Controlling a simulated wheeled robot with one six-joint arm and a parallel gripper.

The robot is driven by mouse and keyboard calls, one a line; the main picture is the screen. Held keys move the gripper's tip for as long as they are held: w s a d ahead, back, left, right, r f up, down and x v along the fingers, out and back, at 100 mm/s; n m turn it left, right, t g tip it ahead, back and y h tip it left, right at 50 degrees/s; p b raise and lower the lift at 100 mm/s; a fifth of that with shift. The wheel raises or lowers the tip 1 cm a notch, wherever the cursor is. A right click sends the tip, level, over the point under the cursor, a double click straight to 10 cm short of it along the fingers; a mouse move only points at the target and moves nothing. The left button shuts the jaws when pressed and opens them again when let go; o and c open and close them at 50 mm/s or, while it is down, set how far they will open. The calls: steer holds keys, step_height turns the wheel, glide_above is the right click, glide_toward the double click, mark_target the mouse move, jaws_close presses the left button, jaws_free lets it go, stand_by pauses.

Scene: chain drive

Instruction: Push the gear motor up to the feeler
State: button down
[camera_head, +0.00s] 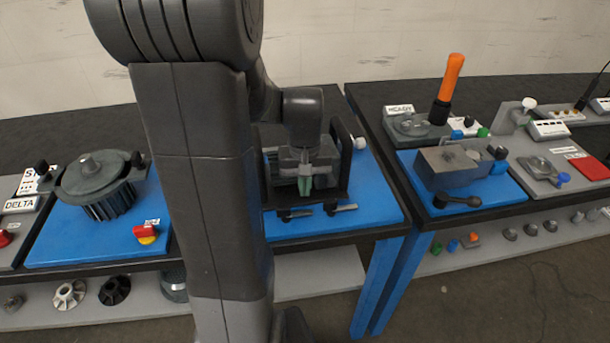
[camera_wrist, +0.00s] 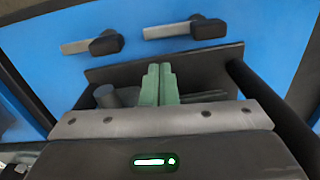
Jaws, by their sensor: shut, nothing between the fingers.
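My gripper (camera_head: 305,186) is shut and empty, with its pale green fingers pointing down inside a dark frame on the blue bench top. In the wrist view, the fingers (camera_wrist: 158,85) are pressed together, close to the frame's dark plate (camera_wrist: 200,62). A dark rounded part (camera_wrist: 108,96) shows just left of the fingers; it may belong to the gear motor, but my gripper hides most of it. I cannot make out the feeler for certain. Whether the fingers touch anything is not clear.
Two clamp levers with dark knobs (camera_head: 343,208) lie on the blue top in front of the frame. A white knob (camera_head: 360,143) stands at its right. A finned drum (camera_head: 95,180) and red switch (camera_head: 145,232) stand left. A grey block (camera_head: 450,168) sits on the right bench.

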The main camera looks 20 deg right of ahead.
steer(key=shift+w+d, duration=0.2)
steer(key=shift+w, duration=0.45)
steer(key=shift+w+d, duration=0.15)
steer(key=shift+w, duration=0.5)
steer(key=shift+w+d+p, duration=0.2)
steer(key=shift+w, duration=0.3)
steer(key=shift+w+d+p, duration=0.15)
steer(key=shift+w, duration=0.35)
steer(key=shift+s, duration=0.1)
